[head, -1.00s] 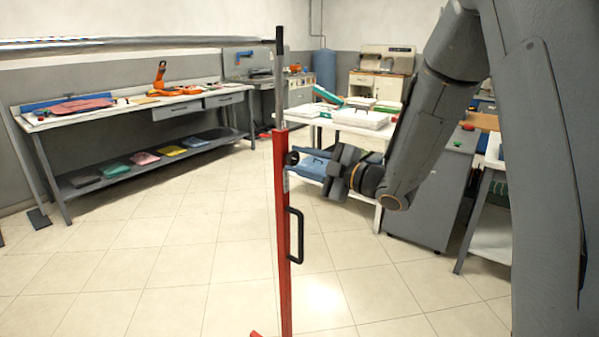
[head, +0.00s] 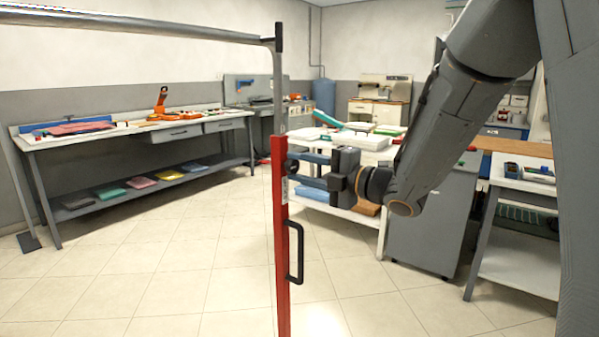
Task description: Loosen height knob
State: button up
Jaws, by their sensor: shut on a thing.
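A red upright post (head: 280,225) with a grey inner tube (head: 278,90) stands in the middle of the head view. The black height knob (head: 292,166) sticks out from the right side of the post, near its top. My gripper (head: 301,168) reaches in from the right at knob height, its palm upright. It is shut on the knob; the exact finger contact is small and hard to make out. A black handle (head: 297,252) is on the post below the knob.
A grey horizontal rail (head: 140,27) runs left from the tube's top. A workbench (head: 120,140) with folded cloths on its lower shelf stands at the left. A white table (head: 345,140) and a grey cabinet (head: 430,215) stand behind my arm. The tiled floor left of the post is clear.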

dwell(0.3)
jog(key=o, duration=1)
jog(key=b+v, duration=0.1)
jog(key=v, duration=0.6)
jog(key=shift+s+d, duration=0.3)
